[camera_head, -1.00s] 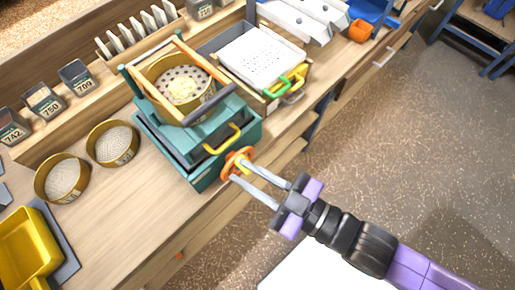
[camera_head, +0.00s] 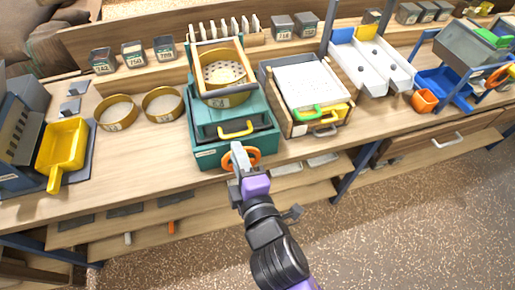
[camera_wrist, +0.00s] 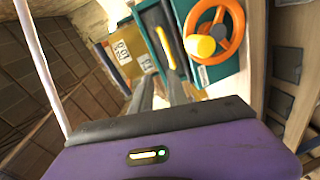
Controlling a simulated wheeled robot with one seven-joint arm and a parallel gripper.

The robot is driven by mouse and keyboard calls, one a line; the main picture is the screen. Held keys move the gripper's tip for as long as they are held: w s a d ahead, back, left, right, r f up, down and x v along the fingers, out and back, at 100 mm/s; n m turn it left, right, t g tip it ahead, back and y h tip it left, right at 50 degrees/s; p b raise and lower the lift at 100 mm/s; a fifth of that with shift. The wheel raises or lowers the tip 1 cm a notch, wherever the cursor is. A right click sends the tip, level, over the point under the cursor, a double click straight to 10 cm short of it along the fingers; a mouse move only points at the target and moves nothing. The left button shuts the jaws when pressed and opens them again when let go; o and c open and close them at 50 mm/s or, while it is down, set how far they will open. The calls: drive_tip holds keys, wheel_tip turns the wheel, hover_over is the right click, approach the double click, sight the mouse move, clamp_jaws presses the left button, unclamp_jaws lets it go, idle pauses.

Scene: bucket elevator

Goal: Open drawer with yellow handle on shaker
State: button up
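The teal shaker (camera_head: 203,132) stands on the workbench with a round brass sieve (camera_head: 226,88) clamped on top. Its drawer has a yellow bar handle (camera_head: 236,130) on the front, and the drawer looks shut. The handle also shows in the wrist view (camera_wrist: 166,46), just beyond my fingertips. An orange handwheel (camera_head: 254,157) is on the shaker's front below the handle; in the wrist view it is right of the handle. My gripper (camera_head: 238,152) is in front of the wheel, seen edge-on. In the wrist view my gripper (camera_wrist: 160,84) is open and empty.
A box with a white perforated tray (camera_head: 313,85) and green and yellow handles is right of the shaker. Two brass sieves (camera_head: 162,104) and a yellow scoop (camera_head: 62,145) are to the left. The floor in front of the bench is clear.

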drive_tip(key=shift+n+h, duration=0.5)
drive_tip(key=shift+n, duration=0.2)
drive_tip(key=shift+w+a+f+p, duration=0.15)
drive_tip(key=shift+w+f, duration=0.45)
drive_tip(key=shift+w, duration=0.6)
drive_tip(key=shift+w+f+p, duration=0.15)
drive_tip(key=shift+w+f, duration=0.4)
drive_tip(key=shift+w, duration=0.6)
drive_tip(key=shift+w+a+f+p, duration=0.15)
drive_tip(key=shift+w+f, duration=0.45)
drive_tip(key=shift+w, duration=0.6)
drive_tip(key=shift+d, duration=0.1)
clamp_jaws()
